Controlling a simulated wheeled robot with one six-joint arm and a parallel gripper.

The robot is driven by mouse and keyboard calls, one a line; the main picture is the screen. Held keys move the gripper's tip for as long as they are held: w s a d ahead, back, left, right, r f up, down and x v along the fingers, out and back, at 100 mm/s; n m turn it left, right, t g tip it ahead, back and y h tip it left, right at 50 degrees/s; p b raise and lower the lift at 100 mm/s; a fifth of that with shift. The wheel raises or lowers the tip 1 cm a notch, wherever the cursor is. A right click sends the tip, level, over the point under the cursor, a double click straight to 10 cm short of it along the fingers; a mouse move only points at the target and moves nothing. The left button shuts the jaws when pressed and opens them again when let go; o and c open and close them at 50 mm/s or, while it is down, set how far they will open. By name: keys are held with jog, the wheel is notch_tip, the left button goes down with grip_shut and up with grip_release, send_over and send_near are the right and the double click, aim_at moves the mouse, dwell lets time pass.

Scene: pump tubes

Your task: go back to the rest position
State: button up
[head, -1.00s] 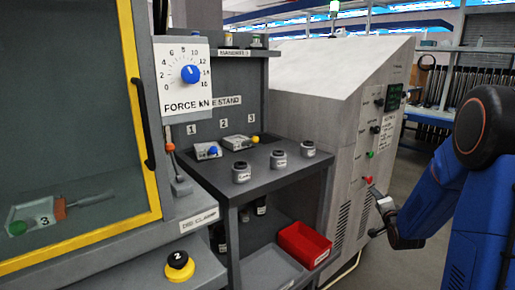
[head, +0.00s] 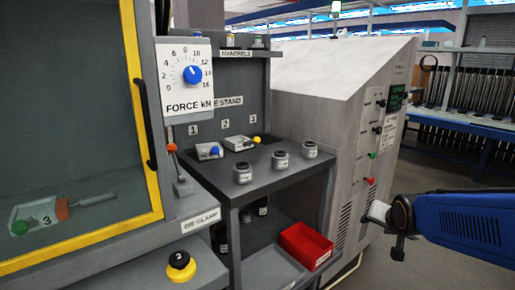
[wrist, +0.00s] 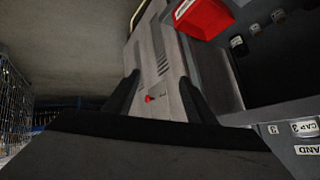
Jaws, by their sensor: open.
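My gripper (head: 379,215) is at the right in the head view, in front of the lower part of the grey machine cabinet (head: 345,130). My blue arm reaches in from the right edge. In the wrist view my gripper (wrist: 162,92) shows two dark fingers spread apart with nothing held between them. A red button (wrist: 149,98) on the cabinet face shows behind the gap between them. It also shows in the head view (head: 370,181), above the gripper. I cannot tell the distance from the fingers to the cabinet.
A dark stand (head: 262,172) holds several capped jars and two small numbered fixtures. A red bin (head: 305,245) sits on its lower shelf. At left is a yellow-framed enclosure (head: 142,110), with a yellow-based black button (head: 180,265) below. Floor at the right is clear.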

jog(key=s+a+n+g, duration=0.2)
jog(key=s+a+n, duration=0.1)
jog(key=s, duration=0.9)
jog(key=s+a+n+g+y, duration=0.1)
jog(key=s+a+n+g, duration=0.1)
jog(key=s, duration=0.9)
jog(key=shift+s+a+f+n+y, duration=0.35)
jog(key=shift+a+n, duration=0.25)
jog(key=shift+a, duration=0.35)
